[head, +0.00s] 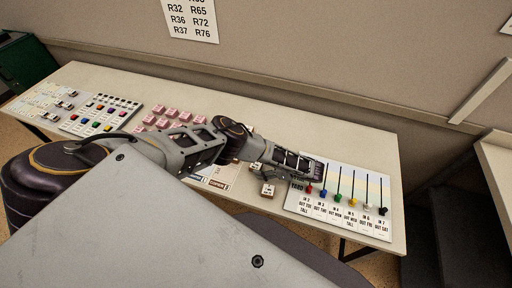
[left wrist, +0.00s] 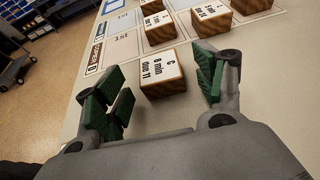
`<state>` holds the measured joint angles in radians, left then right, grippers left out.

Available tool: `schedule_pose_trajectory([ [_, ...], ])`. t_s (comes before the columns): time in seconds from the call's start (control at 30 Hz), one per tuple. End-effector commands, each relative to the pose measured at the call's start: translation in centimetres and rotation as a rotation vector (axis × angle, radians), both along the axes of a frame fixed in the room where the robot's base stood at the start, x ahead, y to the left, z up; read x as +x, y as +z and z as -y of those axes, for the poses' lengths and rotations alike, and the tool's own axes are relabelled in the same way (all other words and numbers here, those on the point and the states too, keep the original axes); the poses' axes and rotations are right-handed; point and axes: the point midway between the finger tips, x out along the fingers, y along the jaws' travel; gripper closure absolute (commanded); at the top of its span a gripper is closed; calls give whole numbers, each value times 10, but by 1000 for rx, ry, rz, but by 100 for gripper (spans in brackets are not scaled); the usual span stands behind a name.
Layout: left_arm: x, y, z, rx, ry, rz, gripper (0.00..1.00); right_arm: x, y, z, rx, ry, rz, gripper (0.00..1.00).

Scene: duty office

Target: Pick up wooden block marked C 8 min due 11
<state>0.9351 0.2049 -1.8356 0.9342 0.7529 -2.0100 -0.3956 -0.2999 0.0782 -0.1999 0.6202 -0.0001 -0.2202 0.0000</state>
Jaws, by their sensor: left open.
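The wooden block marked C 8 min due 11 (left wrist: 162,76) stands upright on the table, with a white label on top and brown wooden sides. In the left wrist view it sits between the two green-padded fingers of my left gripper (left wrist: 163,84), with a gap on either side. In the head view a small white-topped block (head: 267,189), apparently the same one, sits beside my left gripper (head: 267,174) near the table's front edge. The left gripper is open and empty. My right gripper is not in view.
Other wooden blocks (left wrist: 159,27) stand on a printed mat (left wrist: 121,48) beyond it. A board with coloured pegs (head: 340,183) lies to the right. Pink blocks (head: 172,112) and panels of coloured pieces (head: 97,116) fill the table's left. The back right of the table (head: 350,140) is clear.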

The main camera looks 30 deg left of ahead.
Motion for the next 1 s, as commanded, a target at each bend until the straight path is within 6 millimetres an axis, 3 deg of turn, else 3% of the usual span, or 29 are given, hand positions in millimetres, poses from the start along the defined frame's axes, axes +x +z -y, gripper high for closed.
schedule_pose_trajectory([
  [0.27,-4,-7,-15,-1,0,-2,30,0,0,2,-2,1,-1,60],
  [0.77,-3,-7,-16,0,0,-1,30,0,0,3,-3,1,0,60],
  [1.0,-3,-7,-15,0,0,-1,60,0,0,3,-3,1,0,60],
])
